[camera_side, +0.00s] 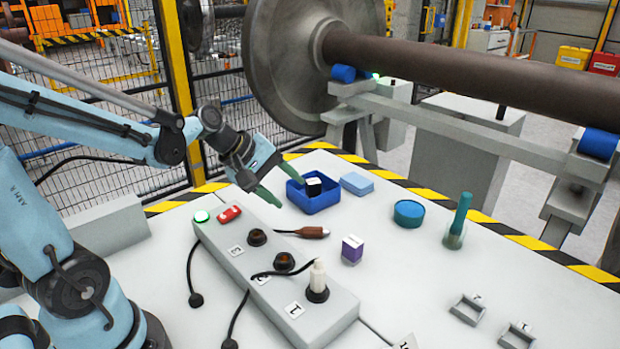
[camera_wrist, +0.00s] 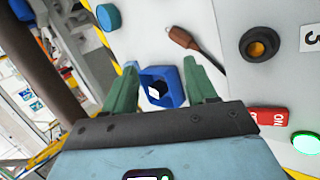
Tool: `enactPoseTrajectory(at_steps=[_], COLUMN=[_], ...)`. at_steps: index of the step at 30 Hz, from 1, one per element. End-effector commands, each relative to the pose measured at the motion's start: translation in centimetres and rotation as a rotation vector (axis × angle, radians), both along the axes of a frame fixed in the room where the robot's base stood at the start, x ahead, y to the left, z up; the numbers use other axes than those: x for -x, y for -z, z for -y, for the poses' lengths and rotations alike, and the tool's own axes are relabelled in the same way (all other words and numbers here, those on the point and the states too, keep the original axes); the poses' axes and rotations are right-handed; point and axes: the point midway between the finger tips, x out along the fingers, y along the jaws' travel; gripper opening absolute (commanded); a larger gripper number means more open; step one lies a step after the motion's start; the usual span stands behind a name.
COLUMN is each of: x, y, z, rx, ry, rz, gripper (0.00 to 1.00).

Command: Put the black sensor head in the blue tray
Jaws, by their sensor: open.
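The blue tray (camera_side: 322,203) stands on the white table near the striped back edge. The black sensor head (camera_side: 314,187), a small block with a white top label, is inside the tray, its top showing above the front rim. My gripper (camera_side: 291,193) is open, with its green fingers pointing down toward the tray from the upper left. In the wrist view the tray (camera_wrist: 173,78) and the sensor head (camera_wrist: 155,92) show between the spread fingers (camera_wrist: 163,75), and nothing is held. The sensor head's lower part is hidden in the side view.
A light blue block (camera_side: 357,184) is just right of the tray, and a teal round item (camera_side: 409,213) is farther right. A grey socket panel (camera_side: 275,280) with cables lies in front. A purple box (camera_side: 352,249) and a brown-handled plug (camera_side: 312,232) are nearby.

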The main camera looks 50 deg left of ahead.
Motion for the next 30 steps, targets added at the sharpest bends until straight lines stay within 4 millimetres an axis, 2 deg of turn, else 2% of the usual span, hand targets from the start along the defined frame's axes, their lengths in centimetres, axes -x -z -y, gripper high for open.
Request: enactPoseTrajectory(at_steps=[1, 6, 13, 18, 30], x=[1.1, 4.2, 7.3, 8.0, 8.0], y=[-0.3, -0.9, -1.3, -1.4, -1.4], z=[1.3, 3.7, 5.1, 5.3, 5.2], rx=[-0.104, -0.478, -0.861, -0.975, -0.985], ry=[0.104, 0.467, 0.852, 0.968, 0.977], rz=[0.01, 0.059, 0.114, 0.13, 0.131], gripper=[0.57, 0.57, 0.57, 0.57, 0.57])
